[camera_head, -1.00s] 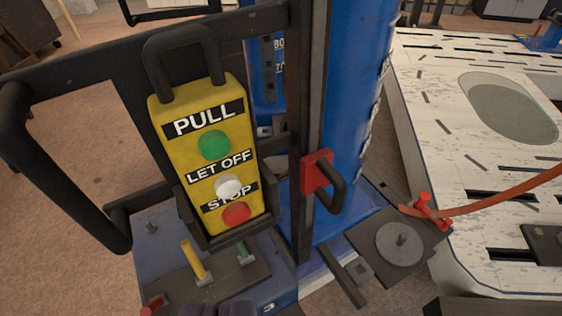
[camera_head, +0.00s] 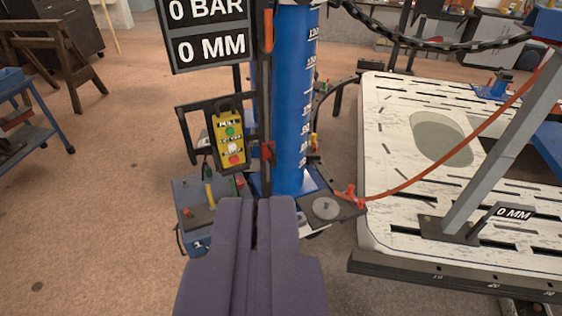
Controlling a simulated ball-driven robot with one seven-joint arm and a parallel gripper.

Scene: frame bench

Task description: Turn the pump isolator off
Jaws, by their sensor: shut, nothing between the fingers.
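My gripper (camera_head: 256,208) has two purple padded fingers, shut and empty, at the bottom middle of the view. Its tips show just below the foot of the blue column (camera_head: 293,100). The pump unit (camera_head: 188,190) is a blue-grey box left of the tips, with yellow, green and red levers on top. A red part (camera_head: 199,212) sits at its front. A red block with a black handle (camera_head: 267,151) is on the dark post beside the column. No label reading pump isolator can be made out, so I cannot tell which part it is. The fingers hide part of the box's right side.
A yellow pendant (camera_head: 229,138) with green, white and red buttons hangs in a black frame above the box. A display (camera_head: 207,35) reads 0 BAR and 0 MM. The slotted white bench (camera_head: 400,215) and red hose (camera_head: 420,175) lie right. Open floor lies left.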

